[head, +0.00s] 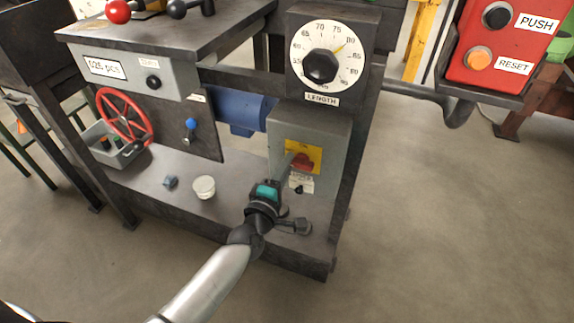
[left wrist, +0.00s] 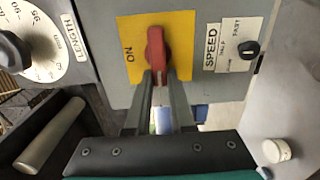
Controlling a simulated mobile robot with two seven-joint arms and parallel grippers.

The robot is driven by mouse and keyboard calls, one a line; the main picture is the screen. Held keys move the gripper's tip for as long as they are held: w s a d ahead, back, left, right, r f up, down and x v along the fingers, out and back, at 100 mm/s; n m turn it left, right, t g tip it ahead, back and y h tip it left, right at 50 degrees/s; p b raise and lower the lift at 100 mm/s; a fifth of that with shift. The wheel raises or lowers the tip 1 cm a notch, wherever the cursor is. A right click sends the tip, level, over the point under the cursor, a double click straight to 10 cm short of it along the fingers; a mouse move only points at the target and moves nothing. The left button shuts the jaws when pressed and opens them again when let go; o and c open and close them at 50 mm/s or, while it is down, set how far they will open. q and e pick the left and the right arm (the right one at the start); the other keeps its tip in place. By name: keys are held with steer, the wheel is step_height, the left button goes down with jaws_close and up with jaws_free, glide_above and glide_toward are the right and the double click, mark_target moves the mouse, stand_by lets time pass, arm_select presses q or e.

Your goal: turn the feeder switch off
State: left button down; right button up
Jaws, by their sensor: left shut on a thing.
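A red rotary switch handle (head: 304,162) sits on a yellow plate (head: 291,147) on the front of a grey box. In the left wrist view the red handle (left wrist: 155,48) runs up and down the picture, across the yellow plate (left wrist: 182,38), with "ON" printed to its left. My left gripper (head: 284,170) reaches the switch from the lower left. In the left wrist view its fingers (left wrist: 159,82) are shut on the lower end of the handle, which hides that end. No feeder label is readable. My right gripper is not in view.
A small black SPEED knob (left wrist: 250,48) lies beside the plate. The LENGTH dial (head: 320,67) is above the box. A red PUSH/RESET box (head: 500,55) stands right.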

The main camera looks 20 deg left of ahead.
arm_select(q)
steer(key=c, duration=0.8)
jaws_free()
steer(key=s+p, duration=0.3)
steer(key=s, duration=1.2)
steer(key=shift+s+a, duration=0.15)
steer(key=shift+a, duration=0.05)
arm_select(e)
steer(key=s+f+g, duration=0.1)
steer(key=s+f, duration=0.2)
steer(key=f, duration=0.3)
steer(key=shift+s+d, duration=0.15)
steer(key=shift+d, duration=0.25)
